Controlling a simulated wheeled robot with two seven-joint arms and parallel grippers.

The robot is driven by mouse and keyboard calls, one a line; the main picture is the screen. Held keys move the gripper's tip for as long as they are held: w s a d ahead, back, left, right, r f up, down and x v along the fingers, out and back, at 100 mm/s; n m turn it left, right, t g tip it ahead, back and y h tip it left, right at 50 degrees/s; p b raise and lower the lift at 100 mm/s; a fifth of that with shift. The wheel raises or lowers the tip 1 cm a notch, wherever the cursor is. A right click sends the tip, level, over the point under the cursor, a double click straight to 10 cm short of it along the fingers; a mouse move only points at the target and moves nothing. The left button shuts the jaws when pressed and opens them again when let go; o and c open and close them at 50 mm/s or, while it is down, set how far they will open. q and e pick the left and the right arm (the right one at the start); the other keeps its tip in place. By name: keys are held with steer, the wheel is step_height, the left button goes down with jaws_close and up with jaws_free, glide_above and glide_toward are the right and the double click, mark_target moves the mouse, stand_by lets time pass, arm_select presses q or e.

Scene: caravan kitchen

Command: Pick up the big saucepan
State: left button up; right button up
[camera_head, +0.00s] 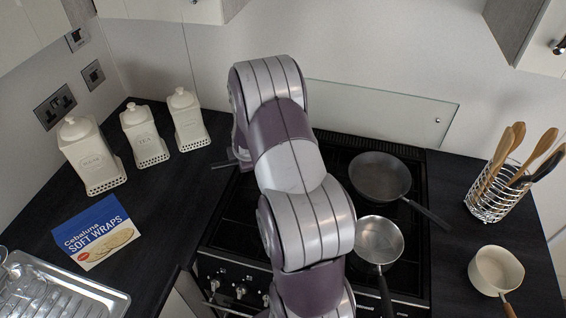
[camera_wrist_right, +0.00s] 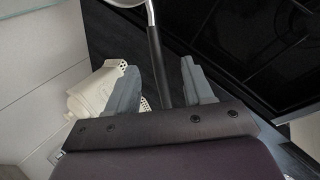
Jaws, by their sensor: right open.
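A pan's dark handle (camera_wrist_right: 158,75) runs between the fingers of my right gripper (camera_wrist_right: 157,60) in the right wrist view. A bit of its silver rim (camera_wrist_right: 148,12) shows at the top edge. My right gripper is open, with a finger on each side of the handle and gaps visible. In the head view only a handle end (camera_head: 222,165) shows left of my arm. The pan's body and my right gripper are hidden behind my arm there, so I cannot tell its size. My left gripper is out of view.
A dark frying pan (camera_head: 380,174) and a smaller silver pan (camera_head: 379,238) sit on the hob right of my arm. A cream saucepan (camera_head: 497,268) and a utensil basket (camera_head: 492,198) stand farther right.

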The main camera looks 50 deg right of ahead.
steer(key=p+x, duration=0.1)
steer(key=x, duration=0.2)
steer(key=p+x, duration=0.1)
steer(key=x, duration=0.2)
steer(key=shift+w+a+f, duration=0.15)
steer(key=shift+w+f, duration=0.05)
steer(key=shift+w, duration=0.35)
steer(key=shift+w+f, duration=0.1)
steer(key=shift+f, duration=0.2)
jaws_close()
steer(key=shift+r, duration=0.15)
stand_by(0.3)
